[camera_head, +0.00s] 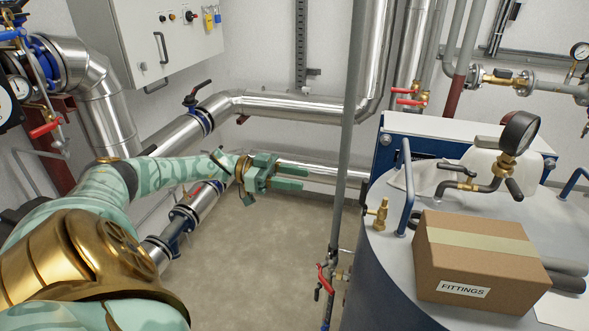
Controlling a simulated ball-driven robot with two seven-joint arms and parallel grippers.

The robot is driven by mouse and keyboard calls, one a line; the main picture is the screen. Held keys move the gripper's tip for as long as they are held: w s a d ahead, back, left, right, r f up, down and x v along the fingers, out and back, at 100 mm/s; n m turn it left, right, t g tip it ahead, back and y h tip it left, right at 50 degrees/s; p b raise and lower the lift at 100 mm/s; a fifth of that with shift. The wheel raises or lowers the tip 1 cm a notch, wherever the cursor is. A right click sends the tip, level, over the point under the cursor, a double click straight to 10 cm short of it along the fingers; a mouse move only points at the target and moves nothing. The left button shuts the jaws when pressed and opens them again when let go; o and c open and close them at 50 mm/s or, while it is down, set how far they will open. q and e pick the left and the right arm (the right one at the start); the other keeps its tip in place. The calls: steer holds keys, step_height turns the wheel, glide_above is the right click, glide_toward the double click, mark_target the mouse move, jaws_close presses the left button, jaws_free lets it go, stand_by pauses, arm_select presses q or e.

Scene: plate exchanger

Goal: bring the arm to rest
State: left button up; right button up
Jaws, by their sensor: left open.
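My left arm comes in from the lower left and reaches across toward the middle of the camera_head view. My left gripper (290,178) is green and at the end of this arm. Its two fingers point right and are apart, with nothing between them. It is in front of the silver pipes and above the bare floor. My right gripper is not in this view.
A cardboard box (477,262) marked FITTINGS sits on a round grey-topped vessel (385,235) at the right. A pressure gauge (519,133) rises behind it. A thin vertical pipe (347,130) stands right of my gripper. A grey control cabinet (115,45) hangs upper left. The floor (260,270) is clear.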

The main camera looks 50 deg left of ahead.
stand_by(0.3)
